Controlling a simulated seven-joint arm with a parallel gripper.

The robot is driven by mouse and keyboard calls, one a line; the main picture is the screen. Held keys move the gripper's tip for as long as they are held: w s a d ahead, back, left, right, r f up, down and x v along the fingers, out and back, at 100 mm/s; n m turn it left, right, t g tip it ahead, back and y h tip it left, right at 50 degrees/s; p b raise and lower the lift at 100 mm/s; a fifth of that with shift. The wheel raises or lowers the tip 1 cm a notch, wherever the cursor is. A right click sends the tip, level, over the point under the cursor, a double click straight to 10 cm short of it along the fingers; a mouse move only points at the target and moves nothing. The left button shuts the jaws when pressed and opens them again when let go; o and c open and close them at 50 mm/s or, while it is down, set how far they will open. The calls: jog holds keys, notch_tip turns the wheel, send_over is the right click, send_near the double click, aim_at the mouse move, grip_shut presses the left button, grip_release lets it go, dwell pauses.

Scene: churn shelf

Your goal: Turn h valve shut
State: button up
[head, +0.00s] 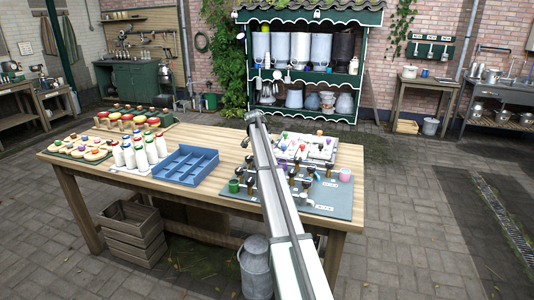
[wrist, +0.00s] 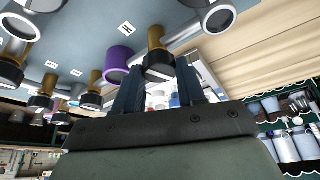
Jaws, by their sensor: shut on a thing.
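In the wrist view my gripper (wrist: 159,72) is shut on a black valve knob (wrist: 160,62) with a brass stem (wrist: 155,37); one finger is on each side of it. The stem rises from a grey pipe (wrist: 186,37). A small white card (wrist: 126,28) near this valve seems to carry an H, but it is small. A purple cup (wrist: 118,60) is close beside the left finger. In the head view the valve board (head: 336,205) lies at the right end of the wooden table; my arm hides part of it, and I cannot make out the gripper there.
Several other brass valves with black knobs (wrist: 89,98) stand close by. On the table, a blue divided tray (head: 186,166), white bottles (head: 140,157) and a tray of round pastries (head: 84,148) are left of my arm. A metal churn (head: 255,270) stands at the table's front.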

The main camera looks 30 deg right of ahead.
jog(key=shift+w+m+g, duration=0.1)
jog(key=shift+m+g, duration=0.6)
jog(key=shift+m, duration=1)
jog(key=o, duration=1)
jog(key=shift+o, duration=0.2)
jog(key=v, duration=1.4)
jog(key=shift+a+f, duration=0.1)
jog(key=shift+f, duration=0.05)
